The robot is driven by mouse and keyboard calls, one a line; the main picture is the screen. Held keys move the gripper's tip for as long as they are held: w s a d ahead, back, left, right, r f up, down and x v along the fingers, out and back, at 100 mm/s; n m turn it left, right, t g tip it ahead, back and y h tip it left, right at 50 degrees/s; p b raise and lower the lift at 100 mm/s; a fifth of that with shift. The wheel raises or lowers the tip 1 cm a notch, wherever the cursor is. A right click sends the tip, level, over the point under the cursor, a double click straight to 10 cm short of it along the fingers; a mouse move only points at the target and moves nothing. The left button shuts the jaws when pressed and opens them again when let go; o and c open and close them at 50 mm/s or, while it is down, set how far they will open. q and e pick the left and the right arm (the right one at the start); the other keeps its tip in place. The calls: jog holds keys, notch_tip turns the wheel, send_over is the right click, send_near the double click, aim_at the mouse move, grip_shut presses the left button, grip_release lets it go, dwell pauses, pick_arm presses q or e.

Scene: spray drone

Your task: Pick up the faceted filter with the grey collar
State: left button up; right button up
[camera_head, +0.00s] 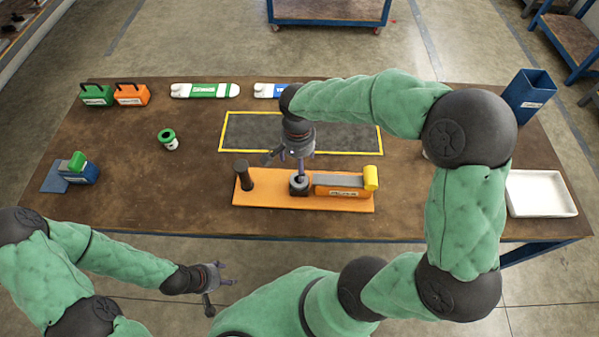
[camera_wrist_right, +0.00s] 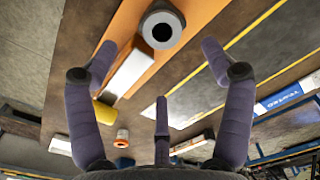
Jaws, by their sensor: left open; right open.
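A dark grey cylinder with a round hole (camera_head: 299,185) stands on the orange fixture (camera_head: 300,203); in the right wrist view, its grey ring-shaped top (camera_wrist_right: 163,28) lies just beyond my fingertips. Its sides are mostly hidden, so I cannot tell if it is faceted. My right gripper (camera_head: 287,157) is open and empty above it, fingers pointing down; its spread fingers also show in the right wrist view (camera_wrist_right: 160,75). My left gripper (camera_head: 219,295) is open and empty in front of the table. A white filter with a green collar (camera_head: 168,139) stands at the left.
The fixture carries a dark post (camera_head: 246,176), a grey block (camera_head: 338,181) and a yellow knob (camera_head: 371,178). An orange-collared piece (camera_wrist_right: 122,138) shows in the right wrist view. A white tray (camera_head: 541,194) and blue bin (camera_head: 529,94) stand right.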

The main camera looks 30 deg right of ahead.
jog(key=b, duration=0.1)
send_over(299, 184)
jog(key=f, duration=0.4)
jog(key=shift+w+d+f, duration=0.15)
jog(key=shift+w+f, duration=0.2)
jog(key=shift+w+d+f+b, duration=0.1)
jog(key=shift+f+b, duration=0.55)
jog(key=shift+f, duration=0.85)
jog(key=shift+w+f+b, duration=0.1)
jog(key=shift+f+b, duration=0.55)
jog(key=shift+f, duration=0.85)
jog(key=c, duration=1.2)
